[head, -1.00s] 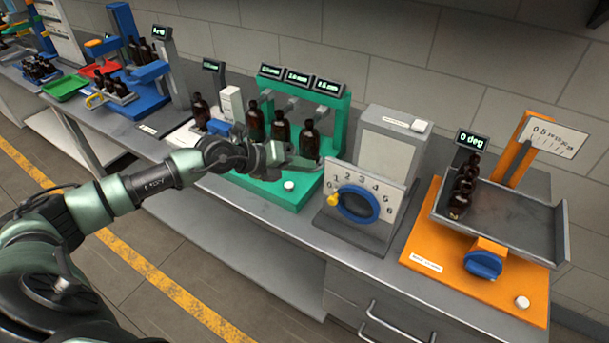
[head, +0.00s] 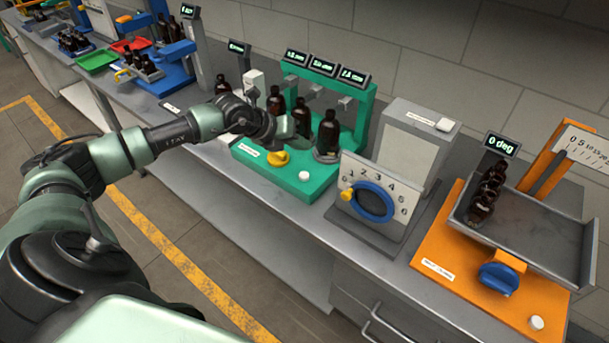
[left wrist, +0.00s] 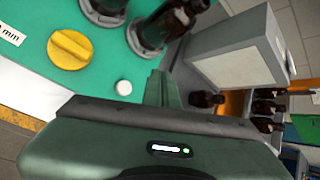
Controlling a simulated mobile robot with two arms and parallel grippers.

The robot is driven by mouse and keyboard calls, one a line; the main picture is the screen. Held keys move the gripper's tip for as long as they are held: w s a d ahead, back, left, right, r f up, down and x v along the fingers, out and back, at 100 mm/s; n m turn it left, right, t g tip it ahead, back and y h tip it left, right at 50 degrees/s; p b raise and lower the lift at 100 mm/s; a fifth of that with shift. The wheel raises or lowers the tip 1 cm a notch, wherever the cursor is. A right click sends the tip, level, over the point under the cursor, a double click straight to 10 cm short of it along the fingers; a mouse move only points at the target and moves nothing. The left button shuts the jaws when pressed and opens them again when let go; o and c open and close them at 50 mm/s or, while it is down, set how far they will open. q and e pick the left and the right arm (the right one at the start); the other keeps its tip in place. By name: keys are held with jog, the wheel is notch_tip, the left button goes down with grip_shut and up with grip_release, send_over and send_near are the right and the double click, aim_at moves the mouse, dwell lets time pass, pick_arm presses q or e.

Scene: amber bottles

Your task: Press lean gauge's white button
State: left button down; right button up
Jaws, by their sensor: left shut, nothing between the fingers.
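The green gauge (head: 254,172) stands on the bench with several dark amber bottles, three mm displays, a yellow knob (head: 278,158) and a white button (head: 304,176) on its front base. The button also shows in the left wrist view (left wrist: 123,88), just left of the fingers, with the yellow knob (left wrist: 70,50) farther left. My left gripper (head: 285,127) is shut and empty, over the gauge behind the knob, apart from the button in the head view. An orange tilting-tray station (head: 452,236) reads 0 deg and has its own white button (head: 537,322). My right gripper is out of view.
Right of the green gauge stands a grey unit with a blue dial (head: 371,202) and a number scale. Blue, red and green stations stand at far left. The bench front edge is clear.

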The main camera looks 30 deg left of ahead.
aim_at(301, 176)
pick_arm(q)
notch_tip(301, 176, down, 8)
jog(key=b, duration=0.5)
dwell(1.2)
dwell(0.6)
jog(key=shift+f, duration=0.35)
jog(key=shift+f+b, duration=0.55)
jog(key=shift+b, duration=0.05)
dwell(0.7)
jog(key=shift+r, duration=0.15)
jog(key=shift+r+p, duration=0.65)
jog(key=shift+r, duration=0.1)
